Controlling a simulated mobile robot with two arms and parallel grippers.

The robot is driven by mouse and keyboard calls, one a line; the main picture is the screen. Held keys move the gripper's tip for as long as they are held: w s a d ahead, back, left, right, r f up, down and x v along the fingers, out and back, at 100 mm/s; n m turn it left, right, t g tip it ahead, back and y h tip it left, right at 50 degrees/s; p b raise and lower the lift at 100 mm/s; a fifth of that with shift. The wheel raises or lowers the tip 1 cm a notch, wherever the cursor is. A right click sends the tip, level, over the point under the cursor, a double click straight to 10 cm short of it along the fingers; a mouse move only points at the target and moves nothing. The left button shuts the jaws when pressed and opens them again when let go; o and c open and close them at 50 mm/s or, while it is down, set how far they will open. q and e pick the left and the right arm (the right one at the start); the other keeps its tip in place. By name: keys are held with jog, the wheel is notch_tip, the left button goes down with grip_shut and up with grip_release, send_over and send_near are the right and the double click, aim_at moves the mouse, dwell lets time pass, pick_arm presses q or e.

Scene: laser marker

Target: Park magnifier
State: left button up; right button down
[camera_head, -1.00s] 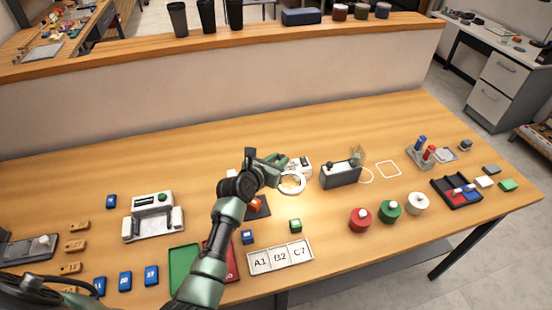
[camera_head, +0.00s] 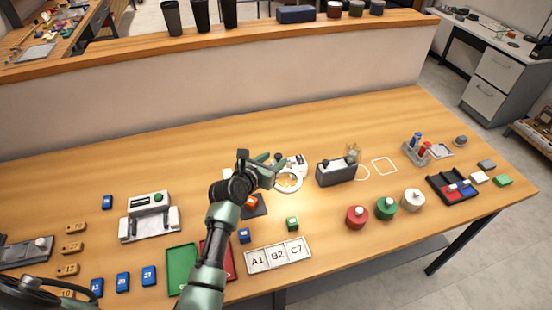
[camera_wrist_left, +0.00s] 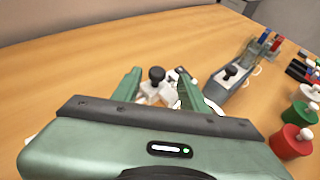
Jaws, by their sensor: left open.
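The magnifier looks to be the white ring (camera_head: 289,181) on the table, beside a white stand (camera_head: 298,161). My left gripper (camera_head: 271,162) is open, just left of the ring and stand. In the left wrist view, a black knob (camera_wrist_left: 156,75) on a white base (camera_wrist_left: 149,91) shows between the green fingertips; I cannot tell whether they touch it. Part of the white ring (camera_wrist_left: 213,108) shows right of the right finger, partly hidden. My right gripper is not in view.
A dark grey box (camera_head: 336,173) stands right of the ring, with white outlines (camera_head: 384,166) beyond it. Red (camera_head: 357,217), green (camera_head: 386,208) and white (camera_head: 413,200) round pieces stand in front. A labelled tray (camera_head: 279,256) lies near the front edge. The table behind the gripper is clear.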

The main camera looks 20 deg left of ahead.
pick_arm(q)
jog(key=v, duration=0.5)
jog(key=shift+s, duration=0.1)
dwell(0.4)
